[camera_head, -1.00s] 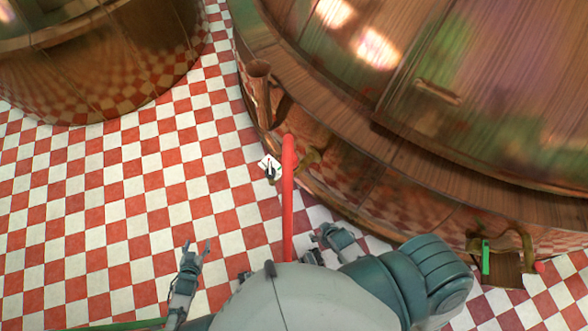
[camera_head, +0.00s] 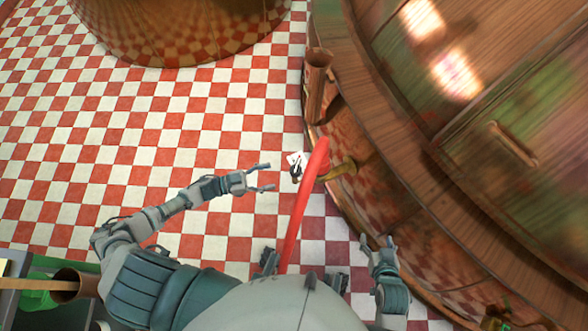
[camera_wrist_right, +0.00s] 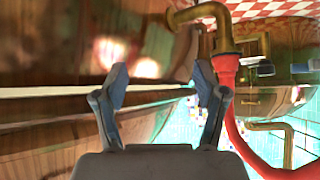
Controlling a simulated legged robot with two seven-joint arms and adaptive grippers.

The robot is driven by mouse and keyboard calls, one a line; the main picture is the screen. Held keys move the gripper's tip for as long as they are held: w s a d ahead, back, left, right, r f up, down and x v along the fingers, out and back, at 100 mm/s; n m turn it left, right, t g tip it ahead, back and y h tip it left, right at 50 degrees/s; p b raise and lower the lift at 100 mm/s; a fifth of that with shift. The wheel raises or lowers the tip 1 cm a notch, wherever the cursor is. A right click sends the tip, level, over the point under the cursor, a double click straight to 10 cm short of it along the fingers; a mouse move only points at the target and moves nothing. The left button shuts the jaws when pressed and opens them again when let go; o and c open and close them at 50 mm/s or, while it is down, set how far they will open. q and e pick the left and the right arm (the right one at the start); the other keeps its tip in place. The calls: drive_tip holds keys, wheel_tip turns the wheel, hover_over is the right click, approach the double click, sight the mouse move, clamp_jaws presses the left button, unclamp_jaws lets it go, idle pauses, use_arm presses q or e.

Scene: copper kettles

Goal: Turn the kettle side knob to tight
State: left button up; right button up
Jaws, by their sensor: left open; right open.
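The copper kettle (camera_head: 405,205) fills the right of the head view. A small white plate with a dark knob-like piece (camera_head: 296,172) shows at its side, just left of the red hose. Its marking is too small to read. My left gripper (camera_head: 267,177) is open and empty. It points right, with its fingertips a short way left of the knob. My right gripper (camera_head: 377,241) is open and empty, low beside the kettle wall. The right wrist view shows its two fingers apart (camera_wrist_right: 162,80), with the kettle side (camera_wrist_right: 140,60) beyond them.
A red hose (camera_head: 303,205) runs from a brass pipe (camera_head: 342,168) on the kettle toward my body. A copper spout (camera_head: 316,85) stands above it. Another copper vessel (camera_head: 180,30) is at the top left. Checkered floor (camera_head: 150,130) is clear at left.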

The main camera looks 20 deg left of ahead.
sight(295, 171)
use_arm(q)
drive_tip(key=x, duration=0.8)
drive_tip(key=shift+s+d+r+b, duration=0.1)
drive_tip(key=shift+s+d+b, duration=0.05)
drive_tip(key=shift+d+b, duration=0.15)
drive_tip(key=shift+d, duration=0.15)
drive_tip(key=shift+w, duration=0.45)
use_arm(e)
drive_tip(key=shift+w+a+r+t, duration=0.35)
drive_tip(key=shift+w+r+t, duration=0.1)
drive_tip(key=shift+w, duration=0.1)
drive_tip(key=shift+w+a+r+t, duration=0.3)
drive_tip(key=shift+w+t, duration=0.15)
drive_tip(key=shift+w, duration=0.1)
use_arm(q)
drive_tip(key=shift+d, duration=0.3)
drive_tip(key=c, duration=0.4)
drive_tip(key=shift+d, duration=0.15)
drive_tip(key=c, duration=0.8)
drive_tip(key=shift+o, duration=0.2)
use_arm(e)
drive_tip(key=shift+d+f+y, duration=0.15)
drive_tip(key=shift+d+y, duration=0.15)
drive_tip(key=shift+d, duration=0.25)
